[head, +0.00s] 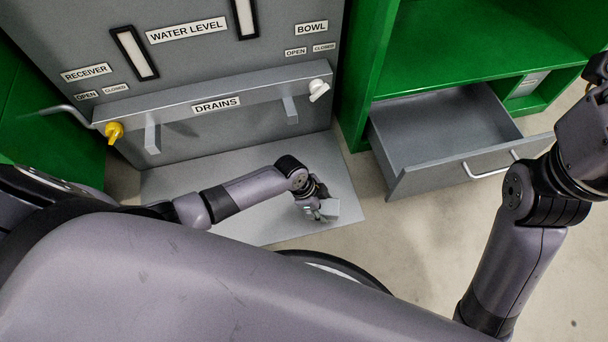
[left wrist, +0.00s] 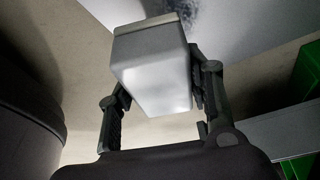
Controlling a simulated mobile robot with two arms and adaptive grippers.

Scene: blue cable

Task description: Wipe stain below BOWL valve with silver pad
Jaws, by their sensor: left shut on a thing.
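My left gripper (head: 316,209) is shut on the silver pad (head: 328,209), low over the grey floor plate (head: 240,205). In the left wrist view the pad (left wrist: 152,75) is a pale block between the fingers of my left gripper (left wrist: 160,88). A dark smudge, the stain (left wrist: 207,14), shows on the plate just beyond the pad's far edge. I cannot tell whether the pad touches the plate. The stain does not show in the head view. The white BOWL valve (head: 318,89) is on the right end of the DRAINS panel (head: 215,104). My right gripper (head: 597,70) is partly cut off at the right edge.
A yellow valve (head: 114,131) is on the panel's left end, under the RECEIVER label. An open grey drawer (head: 440,175) juts from the green cabinet (head: 440,60) to the right of the plate. Bare floor (head: 400,240) lies in front of the drawer.

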